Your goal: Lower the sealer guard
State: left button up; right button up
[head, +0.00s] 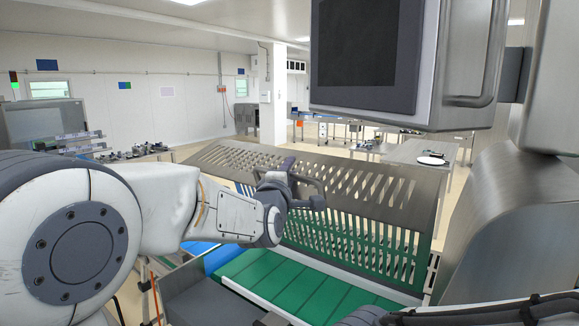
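The sealer guard (345,190) is a slotted grey metal panel in the middle of the head view. Its upper part is a sloping sheet and its lower part (350,240) hangs as a slotted face above the green conveyor belt (295,283). My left gripper (305,187) is in front of the guard's upper sheet, by a dark loop-shaped part. I cannot tell whether it touches the guard or whether its fingers are closed on anything. At the bottom right, a dark part of my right arm shows at the edge; its fingertips cannot be made out.
A large grey screen housing (405,60) hangs at the upper right, next to a thick metal column (508,215). A grey box (215,300) stands in front of the belt. Work tables (410,152) stand farther back, with open floor between them.

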pick_arm(q)
grip_shut()
jog(key=shift+f, duration=0.1)
dwell(1.3)
